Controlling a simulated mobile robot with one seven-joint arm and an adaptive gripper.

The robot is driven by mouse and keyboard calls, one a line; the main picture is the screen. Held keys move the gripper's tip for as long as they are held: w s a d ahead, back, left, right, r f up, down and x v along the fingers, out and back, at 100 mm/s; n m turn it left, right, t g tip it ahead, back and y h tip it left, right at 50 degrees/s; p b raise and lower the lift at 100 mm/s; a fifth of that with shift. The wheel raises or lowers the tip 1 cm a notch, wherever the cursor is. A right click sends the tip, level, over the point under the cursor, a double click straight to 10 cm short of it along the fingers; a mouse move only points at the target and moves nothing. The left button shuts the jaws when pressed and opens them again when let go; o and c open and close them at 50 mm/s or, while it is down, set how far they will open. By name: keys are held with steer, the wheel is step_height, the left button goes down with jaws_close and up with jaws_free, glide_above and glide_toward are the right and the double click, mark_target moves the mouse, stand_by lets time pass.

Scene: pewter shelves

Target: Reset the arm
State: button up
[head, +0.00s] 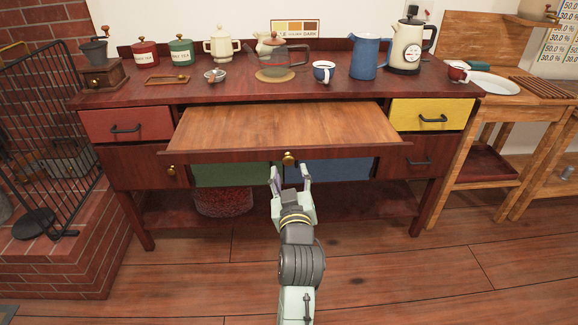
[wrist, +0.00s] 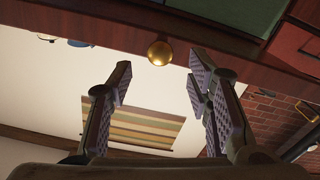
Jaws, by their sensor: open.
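My gripper (head: 290,177) is at the end of my arm, in front of the dark red wooden sideboard (head: 340,88). It is open and empty. In the head view its fingers point at the sideboard, just below a round brass knob (head: 289,158) on the front of a pulled-out wooden board (head: 285,126). In the wrist view the two ridged fingers (wrist: 160,92) stand wide apart, and the brass knob (wrist: 160,53) shows beyond and between them. The fingers look apart from the knob.
Red (head: 126,124) and yellow (head: 432,114) drawers flank the board. Kettles, tins and cups stand on the sideboard top, including a blue jug (head: 365,56). A black metal screen (head: 45,140) and brick hearth are at left, a wooden stand (head: 490,140) at right. The floor in front is clear.

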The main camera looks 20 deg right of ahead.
steer(key=shift+v, duration=0.85)
